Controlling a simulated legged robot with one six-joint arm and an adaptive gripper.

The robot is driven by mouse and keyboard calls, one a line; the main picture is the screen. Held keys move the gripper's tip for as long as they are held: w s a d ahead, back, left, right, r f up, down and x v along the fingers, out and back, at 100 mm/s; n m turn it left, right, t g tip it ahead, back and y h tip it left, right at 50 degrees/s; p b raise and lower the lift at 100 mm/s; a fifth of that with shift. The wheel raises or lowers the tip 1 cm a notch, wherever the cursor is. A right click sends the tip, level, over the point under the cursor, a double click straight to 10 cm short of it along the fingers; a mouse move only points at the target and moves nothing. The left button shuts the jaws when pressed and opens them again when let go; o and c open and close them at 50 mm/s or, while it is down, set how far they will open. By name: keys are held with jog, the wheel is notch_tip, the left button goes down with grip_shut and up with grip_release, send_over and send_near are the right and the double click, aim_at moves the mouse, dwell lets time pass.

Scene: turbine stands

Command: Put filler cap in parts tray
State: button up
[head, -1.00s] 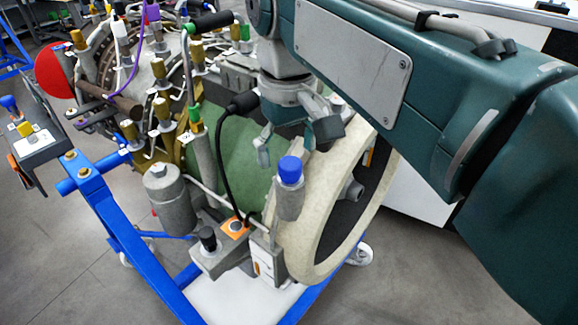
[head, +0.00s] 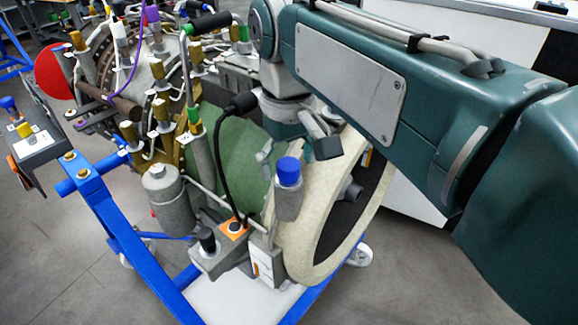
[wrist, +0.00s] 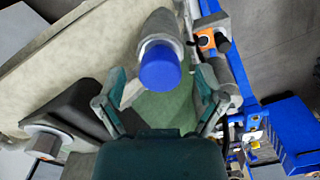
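A blue cap (head: 289,171), which I take to be the filler cap, sits on top of an upright grey filler neck (head: 288,204) beside the cream ring of the turbine. In the wrist view the blue cap (wrist: 160,68) shows between the spread fingers, with space on both sides. My gripper (head: 292,150) is open and empty, just behind and above the cap in the head view; it also shows in the wrist view (wrist: 164,90). I cannot tell for certain which object is the parts tray; a pale flat surface (head: 235,303) lies low between the blue stand beams.
The cream ring (head: 285,255) stands close beside the neck. A black cable (head: 221,150) and a small orange-faced box (head: 234,228) are to its left. The blue stand (head: 135,258) carries a grey side box (head: 40,147) at far left. Bare floor lies in front.

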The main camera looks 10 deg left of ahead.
aim_at(288, 163)
grip_shut()
jog(key=shift+r, duration=0.85)
jog(key=shift+r, duration=0.75)
